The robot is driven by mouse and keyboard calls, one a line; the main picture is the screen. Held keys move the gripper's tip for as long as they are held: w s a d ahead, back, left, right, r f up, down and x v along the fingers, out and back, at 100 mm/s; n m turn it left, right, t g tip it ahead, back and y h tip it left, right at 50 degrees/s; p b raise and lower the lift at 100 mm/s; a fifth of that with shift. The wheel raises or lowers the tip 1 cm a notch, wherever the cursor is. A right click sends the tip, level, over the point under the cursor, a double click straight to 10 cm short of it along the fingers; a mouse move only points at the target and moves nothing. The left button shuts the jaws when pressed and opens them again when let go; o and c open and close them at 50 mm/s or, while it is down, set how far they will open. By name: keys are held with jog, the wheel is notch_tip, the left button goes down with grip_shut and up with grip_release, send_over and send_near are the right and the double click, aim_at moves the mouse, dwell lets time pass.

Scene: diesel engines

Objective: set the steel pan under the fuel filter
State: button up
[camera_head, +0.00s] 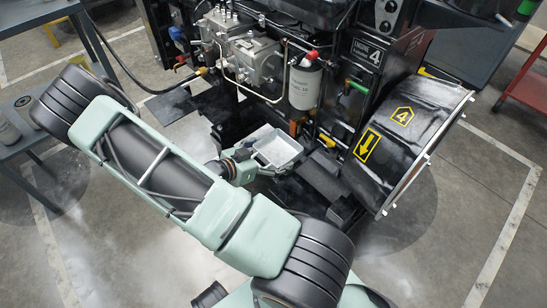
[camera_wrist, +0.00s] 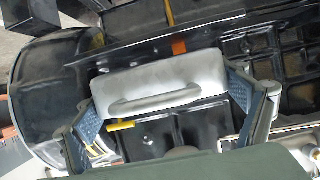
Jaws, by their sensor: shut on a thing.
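The steel pan (camera_head: 279,147) is a shallow, pale grey rectangular tray, held out at the end of my arm. The fuel filter (camera_head: 304,86) is a white cylinder hanging on the engine's front, above and a little right of the pan in the head view. My gripper (camera_head: 250,162) is shut on the pan. In the wrist view, the blue-padded fingers of my gripper (camera_wrist: 168,98) stand at the two ends of the pan (camera_wrist: 160,78), whose handle faces the camera. The fuel filter cannot be made out in the wrist view.
The engine block (camera_head: 240,55) with pipes and hoses rises behind the pan. A black guard (camera_head: 405,130) marked 4 juts out at right. Dark block-like parts (camera_head: 325,180) lie right of the pan. A grey table (camera_head: 30,135) stands at left. Floor at front right is clear.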

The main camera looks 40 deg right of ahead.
jog(key=shift+f, duration=0.55)
jog(key=shift+f, duration=0.15)
jog(key=o, duration=1)
jog(key=shift+o, duration=0.2)
jog(key=shift+r, duration=0.25)
jog(key=w+p+v, duration=0.1)
jog(key=p+v, duration=0.2)
jog(key=v, duration=0.9)
jog(key=shift+s, duration=0.45)
